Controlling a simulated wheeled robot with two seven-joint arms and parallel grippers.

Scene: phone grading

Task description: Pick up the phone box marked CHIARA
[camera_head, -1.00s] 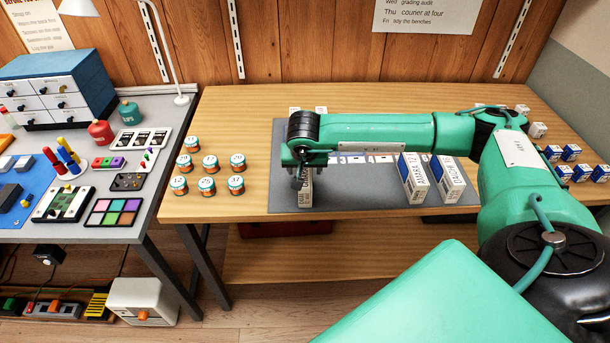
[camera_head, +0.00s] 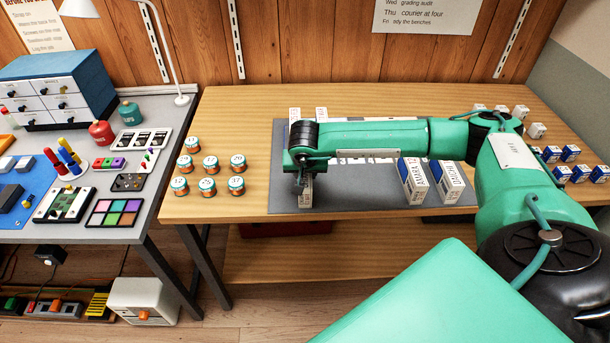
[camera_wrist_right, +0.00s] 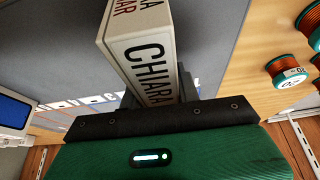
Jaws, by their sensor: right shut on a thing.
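The white phone box marked CHIARA (camera_wrist_right: 150,65) fills the middle of the right wrist view, its name in dark letters. It also shows in the head view as a white box (camera_head: 305,192) under the end of my right arm. My right gripper (camera_head: 302,176) is shut on this box, at the left part of the grey mat (camera_head: 345,197). I cannot tell whether the box touches the mat. Two more white and blue boxes, an ALVAR box (camera_head: 413,182) and another box (camera_head: 450,182), stand upright to the right on the mat. My left gripper is not in view.
Several copper-coloured spools (camera_head: 208,186) stand left of the mat. Small white and blue boxes (camera_head: 580,173) stand at the far right. A grey bench (camera_head: 150,230) with parts and trays adjoins on the left. My right arm hides the mat's back part.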

